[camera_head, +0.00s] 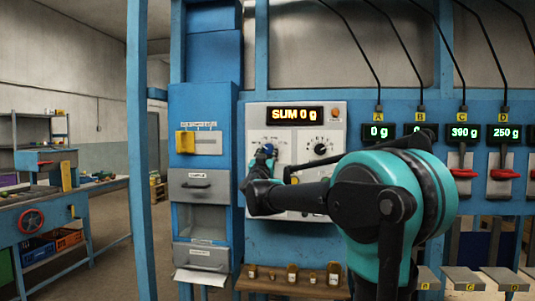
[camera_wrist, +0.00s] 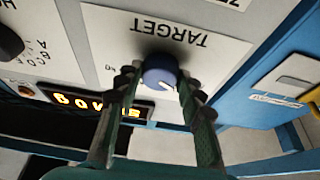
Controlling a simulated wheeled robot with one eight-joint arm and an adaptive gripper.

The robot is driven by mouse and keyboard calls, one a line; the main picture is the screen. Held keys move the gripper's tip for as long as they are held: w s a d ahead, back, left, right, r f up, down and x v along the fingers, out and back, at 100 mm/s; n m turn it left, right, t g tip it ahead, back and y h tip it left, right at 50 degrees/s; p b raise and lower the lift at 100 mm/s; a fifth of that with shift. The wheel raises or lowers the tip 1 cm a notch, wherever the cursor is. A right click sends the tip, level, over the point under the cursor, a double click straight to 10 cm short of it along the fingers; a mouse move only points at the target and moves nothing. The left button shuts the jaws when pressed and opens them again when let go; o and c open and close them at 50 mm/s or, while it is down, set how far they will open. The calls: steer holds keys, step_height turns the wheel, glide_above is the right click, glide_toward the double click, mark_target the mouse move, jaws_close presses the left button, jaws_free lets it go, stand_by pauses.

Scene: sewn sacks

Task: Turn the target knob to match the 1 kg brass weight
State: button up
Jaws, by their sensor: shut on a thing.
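The blue target knob (camera_wrist: 160,72) sits on a white plate marked TARGET, which appears upside down in the wrist view. A white pointer mark on it points to the lower right of that view. My gripper (camera_wrist: 158,82) is shut on the knob, one finger on each side. In the head view my gripper (camera_head: 264,158) is at the left dial of the white panel (camera_head: 335,185), covering part of it. Several small brass weights (camera_head: 292,274) stand on a wooden shelf (camera_head: 285,288) below; their labels are too small to read.
The panel's display (camera_head: 295,114) reads SUM 0 g. A second black knob (camera_head: 320,148) is right of the target dial. Displays A (camera_head: 378,132), C (camera_head: 463,132) and D (camera_head: 503,132) read 0, 390 and 250 g; B is partly hidden. Red-handled levers (camera_head: 463,173) are below.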

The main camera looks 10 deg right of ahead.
steer(key=shift+a+m, duration=0.1)
steer(key=shift+m, duration=0.3)
steer(key=shift+c, duration=0.2)
steer(key=m+h, duration=0.1)
steer(key=m, duration=0.2)
steer(key=m+g+h, duration=0.1)
steer(key=m+h, duration=0.1)
steer(key=m, duration=0.1)
steer(key=shift+w+a+g, duration=0.1)
steer(key=shift+a+g, duration=0.1)
steer(key=shift+g, duration=0.1)
steer(key=shift+r+m+g+h, duration=0.1)
steer(key=shift+m+g+h, duration=0.35)
steer(key=shift+m, duration=0.65)
steer(key=shift+m+g+h, duration=0.35)
steer(key=shift+m+g, duration=0.1)
steer(key=shift+m, duration=0.65)
steer(key=o, duration=1.1)
steer(key=shift+o, duration=0.2)
